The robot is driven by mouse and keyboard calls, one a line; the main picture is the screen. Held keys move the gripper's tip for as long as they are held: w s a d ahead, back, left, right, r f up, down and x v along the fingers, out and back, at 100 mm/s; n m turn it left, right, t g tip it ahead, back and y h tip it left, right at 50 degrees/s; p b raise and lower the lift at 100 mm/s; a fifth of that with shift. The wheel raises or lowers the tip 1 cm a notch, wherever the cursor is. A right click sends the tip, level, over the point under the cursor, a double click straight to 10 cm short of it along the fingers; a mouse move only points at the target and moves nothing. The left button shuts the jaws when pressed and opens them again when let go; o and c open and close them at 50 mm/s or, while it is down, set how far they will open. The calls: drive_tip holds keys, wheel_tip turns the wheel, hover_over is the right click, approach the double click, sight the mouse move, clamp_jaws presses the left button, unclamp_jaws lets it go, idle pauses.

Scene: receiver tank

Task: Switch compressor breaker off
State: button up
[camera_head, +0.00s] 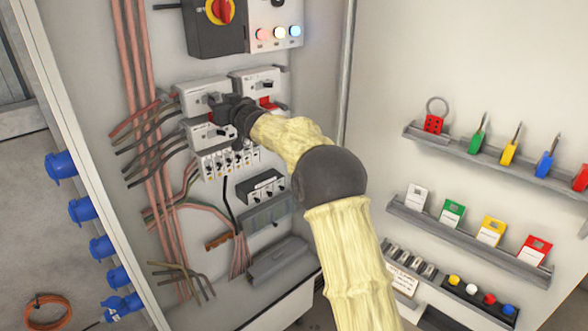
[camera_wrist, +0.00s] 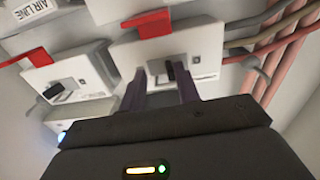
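In the head view my gripper (camera_head: 232,112) is at the breakers on the panel, in front of the upper left breaker (camera_head: 196,97). In the wrist view my two dark fingers (camera_wrist: 161,88) are apart, with the black toggle (camera_wrist: 170,71) of a white breaker (camera_wrist: 205,45) between their tips. The toggle looks closer to the right finger; whether it touches is unclear. A red part (camera_wrist: 148,23) sits at this breaker's edge. No readable label shows which breaker is the compressor's, and the toggle's position cannot be told. My gripper hides part of the breaker in the head view.
A neighbouring breaker (camera_wrist: 68,80) with its own red part is close on the left in the wrist view. Pink pipes (camera_wrist: 290,45) and cables run close on the right. Shelves with padlocks and tags (camera_head: 470,155) are on the right-hand panel in the head view.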

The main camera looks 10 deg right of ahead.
drive_tip(key=shift+w+d+r+n+g+y+p, duration=0.15)
drive_tip(key=shift+n+g+y+p, duration=0.4)
drive_tip(key=shift+p, duration=0.9)
drive_tip(key=shift+w+d+f+n+g+y+p, duration=0.1)
drive_tip(key=shift+w+d+n+g+y+p, duration=0.4)
drive_tip(key=shift+p, duration=1)
drive_tip(key=shift+s+a+r+n+g+y+p, duration=0.15)
drive_tip(key=shift+n+g+y+p, duration=0.15)
drive_tip(key=shift+y+p, duration=0.8)
drive_tip(key=r+b+v, duration=0.1)
drive_tip(key=b+v, duration=0.7)
drive_tip(key=v, duration=0.9)
drive_tip(key=s+d+f+m+h+b, duration=0.1)
drive_tip(key=f+h+b, duration=0.3)
drive_tip(key=f, duration=0.5)
drive_tip(key=s+d+f+m+t+h+b, duration=0.1)
drive_tip(key=s+d+f+m+h+b, duration=0.1)
drive_tip(key=f+b, duration=0.4)
wheel_tip(320, 180, down, 3)
drive_tip(key=shift+s+d+r+m+h, duration=0.1)
drive_tip(key=shift+s+d+m+h, duration=0.15)
drive_tip(key=shift+d+m+h, duration=0.65)
drive_tip(key=shift+d, duration=0.25)
